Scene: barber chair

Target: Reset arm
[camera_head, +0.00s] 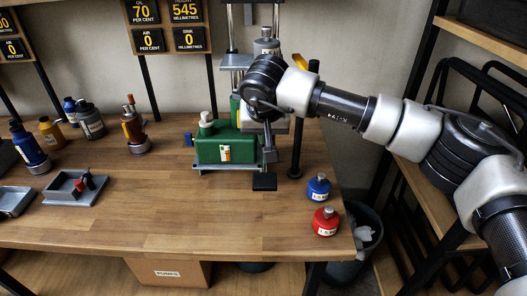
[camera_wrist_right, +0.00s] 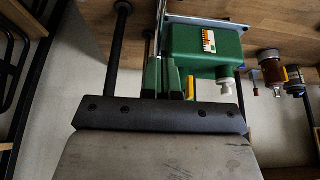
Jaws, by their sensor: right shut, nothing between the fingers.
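My right arm reaches in from the right in the head view and bends down at a dark wrist joint. The right gripper (camera_head: 268,152) hangs beside the right side of a green machine (camera_head: 225,148) and is partly hard to tell from the dark parts there. In the right wrist view the fingers (camera_wrist_right: 172,78) are together with nothing between them, close to the green machine (camera_wrist_right: 205,48). I cannot tell whether they touch it. The machine has an orange-and-white label and a pale knob (camera_head: 206,119). My left gripper is not in view.
A blue bottle (camera_head: 319,187) and a red bottle (camera_head: 326,221) stand at the table's right edge. Several bottles and a grey tray (camera_head: 72,188) are at the left. A black stand (camera_head: 296,140) rises right of the machine. The wooden tabletop's (camera_head: 170,220) front middle is clear.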

